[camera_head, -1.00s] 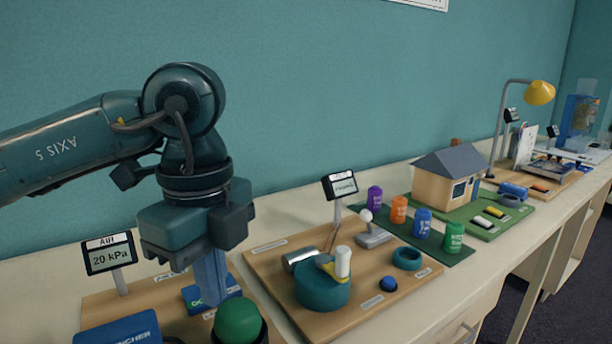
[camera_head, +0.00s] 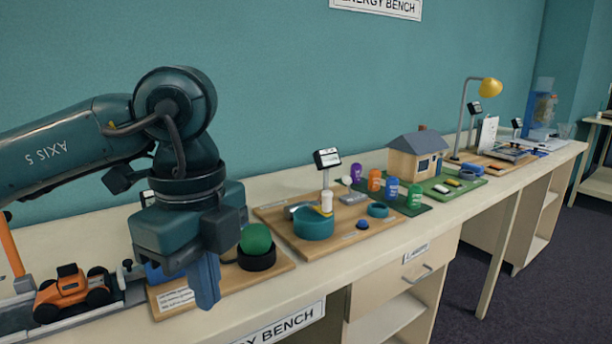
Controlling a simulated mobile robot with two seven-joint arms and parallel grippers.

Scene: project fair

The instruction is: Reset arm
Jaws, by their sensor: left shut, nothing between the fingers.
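My left gripper (camera_head: 206,284) points downward at the left of the head view, its blue fingers together with nothing between them. It hangs in front of a wooden board (camera_head: 276,266) with a green dome (camera_head: 256,239) in a black ring (camera_head: 257,258), and hides part of that board. I cannot tell whether the fingertips touch anything. My left arm (camera_head: 60,150) comes in from the left edge. My right gripper is not in view.
An orange toy vehicle (camera_head: 72,292) stands on a track at the left. A second board carries a teal drum (camera_head: 314,224). Further right are small colored cans, a model house (camera_head: 416,154) and a yellow lamp (camera_head: 491,87). A drawer (camera_head: 415,262) fronts the bench.

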